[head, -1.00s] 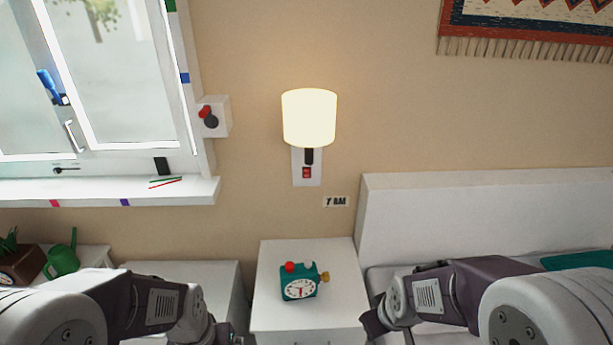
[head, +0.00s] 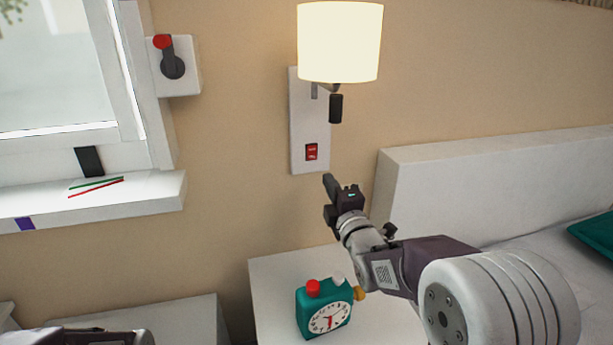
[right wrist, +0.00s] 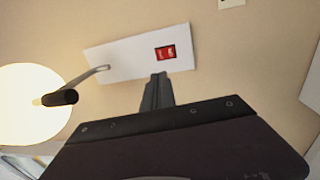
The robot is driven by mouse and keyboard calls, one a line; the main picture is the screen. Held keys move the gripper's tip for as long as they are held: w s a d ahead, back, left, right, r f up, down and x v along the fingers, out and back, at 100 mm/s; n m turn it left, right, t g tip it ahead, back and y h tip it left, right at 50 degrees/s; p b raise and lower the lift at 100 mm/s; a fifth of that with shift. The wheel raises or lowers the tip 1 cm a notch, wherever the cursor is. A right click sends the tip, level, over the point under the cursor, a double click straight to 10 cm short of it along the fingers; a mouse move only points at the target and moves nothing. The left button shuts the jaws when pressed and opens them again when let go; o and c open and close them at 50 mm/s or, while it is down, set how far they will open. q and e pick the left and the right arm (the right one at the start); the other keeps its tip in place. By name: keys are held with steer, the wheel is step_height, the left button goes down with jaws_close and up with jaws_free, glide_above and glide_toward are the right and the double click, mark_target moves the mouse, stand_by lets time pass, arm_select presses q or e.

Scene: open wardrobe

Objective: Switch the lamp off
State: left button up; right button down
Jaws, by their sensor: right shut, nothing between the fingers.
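The wall lamp (head: 340,42) glows, with a cream cylindrical shade on a white wall plate (head: 298,120). A red rocker switch (head: 311,152) sits low on the plate, and a dark pull piece (head: 335,108) hangs under the shade. In the right wrist view the switch (right wrist: 165,52) is just beyond my fingertips, with the lit shade (right wrist: 25,105) to the left. My right gripper (head: 329,181) is shut and empty, below and slightly right of the switch; a small gap shows between them. Only a piece of my left arm shows at the bottom left; its gripper is out of view.
A teal alarm clock (head: 325,307) stands on the white nightstand (head: 275,270) below my right arm. A white headboard (head: 430,170) and bed are at the right. A box with a red-tipped lever (head: 170,60) and the window sill (head: 130,205) are at the left.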

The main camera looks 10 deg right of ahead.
steer(key=shift+f, duration=0.2)
glide_toward(311, 150)
steer(key=w, duration=0.4)
steer(key=w+r, duration=0.1)
steer(key=w, duration=0.1)
steer(key=shift+w+a+p, duration=0.1)
steer(key=shift+w+p, duration=0.2)
steer(key=shift+w, duration=0.1)
